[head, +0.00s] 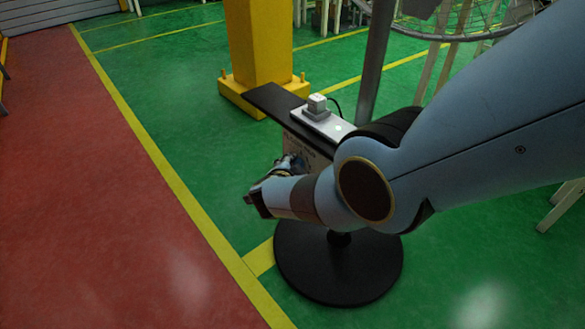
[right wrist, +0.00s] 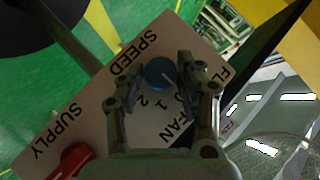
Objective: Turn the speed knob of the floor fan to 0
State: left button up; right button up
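The floor fan's beige control panel (right wrist: 95,110) fills the middle of the right wrist view, lettered SPEED, SUPPLY and FLOOR FAN in part. Its blue speed knob (right wrist: 160,72) has a short pale mark; I cannot tell surely which number it points at. The 0, 1 and 2 are printed below it in the picture. My right gripper (right wrist: 160,78) is open, a finger on each side of the knob, with small gaps visible. In the head view, my right gripper (head: 287,166) is at the panel's face, partly hidden by my arm. My left gripper is not in view.
A red supply switch (right wrist: 72,160) sits on the same panel. A black shelf (head: 272,97) above the panel bears a white socket block (head: 320,121). The fan's pole (head: 375,65) and round black base (head: 338,270) stand close by. A yellow pillar (head: 258,40) is behind.

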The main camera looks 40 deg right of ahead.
jog(key=o, duration=0.4)
jog(key=shift+c, duration=0.2)
jog(key=v, duration=0.7)
jog(key=shift+s+a, duration=0.15)
jog(key=shift+a, duration=0.05)
jog(key=shift+r, duration=0.1)
